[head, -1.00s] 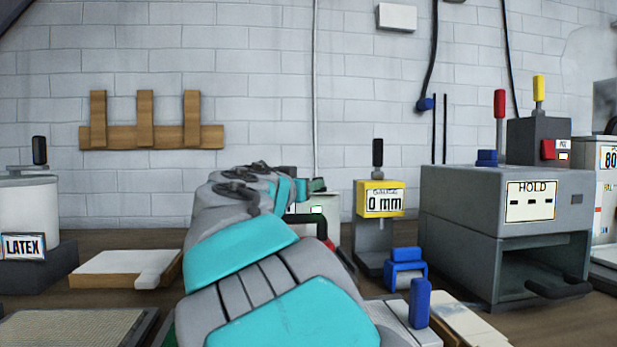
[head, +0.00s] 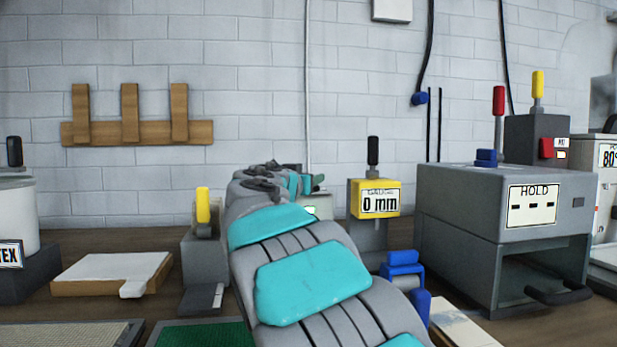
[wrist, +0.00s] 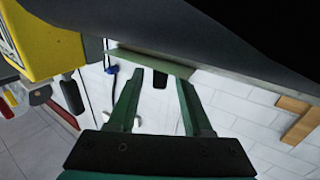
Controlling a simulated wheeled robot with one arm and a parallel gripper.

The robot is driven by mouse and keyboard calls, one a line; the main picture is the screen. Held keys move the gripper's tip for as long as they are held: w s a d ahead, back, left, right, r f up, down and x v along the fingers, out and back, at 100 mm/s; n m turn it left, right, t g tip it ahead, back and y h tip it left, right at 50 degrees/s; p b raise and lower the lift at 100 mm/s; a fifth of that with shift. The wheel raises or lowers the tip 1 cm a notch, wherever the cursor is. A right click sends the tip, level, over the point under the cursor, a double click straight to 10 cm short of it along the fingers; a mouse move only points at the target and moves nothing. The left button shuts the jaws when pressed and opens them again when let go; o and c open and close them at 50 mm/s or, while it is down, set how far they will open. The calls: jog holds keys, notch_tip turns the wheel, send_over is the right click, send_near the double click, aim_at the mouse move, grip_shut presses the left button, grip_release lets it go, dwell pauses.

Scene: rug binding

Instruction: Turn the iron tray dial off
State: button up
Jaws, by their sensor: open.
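No part in these views can be clearly made out as the iron tray dial. A white machine with an "80°" label (head: 608,156) is cut off by the right edge of the head view; whether it bears the dial, I cannot tell. My gripper (head: 312,183) is far forward in the head view, mostly hidden behind my own arm. In the wrist view my gripper (wrist: 160,79) shows two green fingers apart, with nothing held between them.
A yellow gauge reading "0 mm" (head: 380,199) stands right of my arm. A grey "HOLD" press (head: 462,210) with an open front stands farther right. A grey device with a yellow handle (head: 204,250) and a white-topped board (head: 110,268) are left of my arm.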

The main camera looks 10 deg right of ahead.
grip_shut()
dwell(0.3)
dwell(0.3)
